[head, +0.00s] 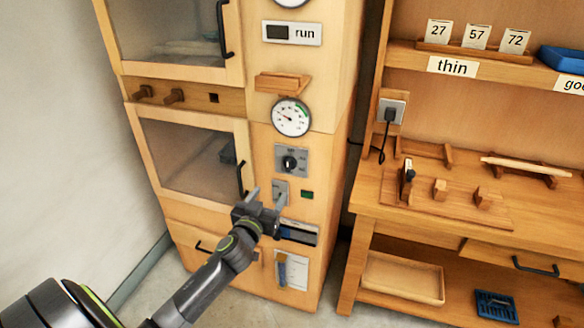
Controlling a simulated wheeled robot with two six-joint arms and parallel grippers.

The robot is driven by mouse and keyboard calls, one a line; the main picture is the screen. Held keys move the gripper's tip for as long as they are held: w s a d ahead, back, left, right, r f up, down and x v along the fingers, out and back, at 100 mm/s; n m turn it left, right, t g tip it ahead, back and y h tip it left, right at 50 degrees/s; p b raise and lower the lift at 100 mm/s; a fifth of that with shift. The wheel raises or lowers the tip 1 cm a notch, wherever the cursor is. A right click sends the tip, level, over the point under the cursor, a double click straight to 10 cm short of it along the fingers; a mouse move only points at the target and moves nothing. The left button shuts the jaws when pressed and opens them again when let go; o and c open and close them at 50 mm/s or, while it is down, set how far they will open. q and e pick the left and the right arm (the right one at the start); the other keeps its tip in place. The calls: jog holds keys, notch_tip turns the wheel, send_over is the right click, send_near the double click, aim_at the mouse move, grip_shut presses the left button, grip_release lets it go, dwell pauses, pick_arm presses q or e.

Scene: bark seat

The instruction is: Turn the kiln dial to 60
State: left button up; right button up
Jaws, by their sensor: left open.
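The kiln (262,130) is a tall wooden cabinet with two glass doors on the left. Its dial (289,162) is a black knob on a grey square plate, below a round white gauge (291,118). The markings around the knob are too small to read surely. My left gripper (266,194) is open and empty, below and slightly left of the dial, apart from it in the picture. Its fingers point up and partly cover a small grey switch plate (280,187). My right gripper is out of view.
A small wooden ledge (283,82) juts out above the gauge. The black lower door handle (240,179) stands left of the dial. A green indicator (307,195) is below right. A wooden workbench (400,212) with a plugged socket (391,111) stands at the right.

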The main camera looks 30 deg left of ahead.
aim_at(287, 166)
pick_arm(q)
jog(key=x, duration=1.4)
jog(key=shift+w+d, duration=0.1)
jog(key=shift+w, duration=0.25)
jog(key=c, duration=1)
